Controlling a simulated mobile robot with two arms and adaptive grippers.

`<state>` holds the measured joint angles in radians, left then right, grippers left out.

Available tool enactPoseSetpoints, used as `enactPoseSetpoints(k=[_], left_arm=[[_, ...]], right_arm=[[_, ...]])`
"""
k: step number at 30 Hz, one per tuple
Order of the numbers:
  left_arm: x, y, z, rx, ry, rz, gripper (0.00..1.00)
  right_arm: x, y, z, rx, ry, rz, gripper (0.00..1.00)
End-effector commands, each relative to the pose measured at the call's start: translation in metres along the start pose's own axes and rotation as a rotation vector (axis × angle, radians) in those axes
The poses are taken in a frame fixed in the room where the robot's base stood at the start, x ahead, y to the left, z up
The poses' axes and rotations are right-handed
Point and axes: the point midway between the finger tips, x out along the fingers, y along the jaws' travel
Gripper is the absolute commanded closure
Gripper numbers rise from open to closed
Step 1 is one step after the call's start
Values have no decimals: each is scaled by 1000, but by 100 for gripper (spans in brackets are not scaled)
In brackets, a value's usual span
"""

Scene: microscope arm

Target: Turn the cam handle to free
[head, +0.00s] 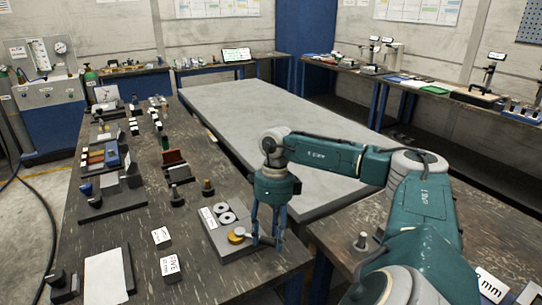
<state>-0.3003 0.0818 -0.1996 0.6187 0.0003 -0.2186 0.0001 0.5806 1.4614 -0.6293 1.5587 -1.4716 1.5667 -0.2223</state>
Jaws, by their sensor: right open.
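A light grey fixture plate (218,243) lies on the dark workbench near its front right corner. It carries two pale ring-shaped discs (225,217) and a round yellow piece (236,237). A pale bar, which looks like the cam handle (246,236), reaches right from the yellow piece toward my right gripper (267,241). My right gripper points down over the plate's right side, its fingers apart, one at each side of the bar's end. Whether either finger touches the bar cannot be told. My left gripper is not in view.
The dark workbench (200,278) holds white label blocks (171,268), a white panel (105,276), a black-knobbed stand (60,283) and several small fixtures farther back. A large grey table (255,110) stands behind, mostly clear. A side bench (420,95) runs along the right.

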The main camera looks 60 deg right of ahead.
Motion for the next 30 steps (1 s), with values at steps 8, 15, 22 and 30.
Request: enactPoseSetpoints(k=[8,15,22,30], left_arm=[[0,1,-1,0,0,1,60],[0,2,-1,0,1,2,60],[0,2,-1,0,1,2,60],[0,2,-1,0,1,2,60]], right_arm=[[-49,-1,2,0,-8,-1,52],[-96,-1,1,1,-8,-1,52],[-116,-2,0,2,-3,-1,52],[-118,-2,-1,3,-2,-1,52]])
